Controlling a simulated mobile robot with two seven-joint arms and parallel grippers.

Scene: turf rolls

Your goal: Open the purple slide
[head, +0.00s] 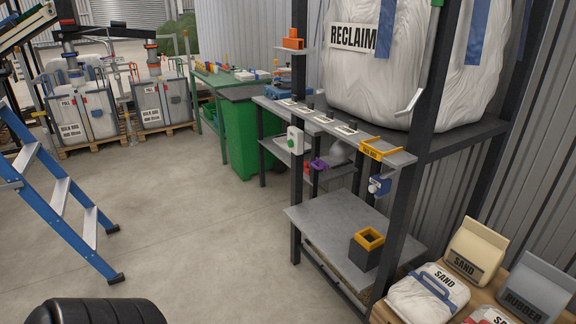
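A small purple part (319,164), which looks like the purple slide, sits below the narrow grey shelf of the dark metal rack. A red part (307,168) is just left of it, and a whitish rounded shape (340,153) is to its right. It is too small to tell whether the slide is open or shut. A blue part (379,186) hangs at the right under the same shelf, below a yellow label holder (382,149). Neither of my grippers is in view.
A grey lower shelf (335,225) holds a black box with a yellow rim (367,247). A large white RECLAIM bag (400,70) rests above. Sand and rubber bags (476,250) lie lower right. A blue ladder (60,200) stands left. The middle floor is clear.

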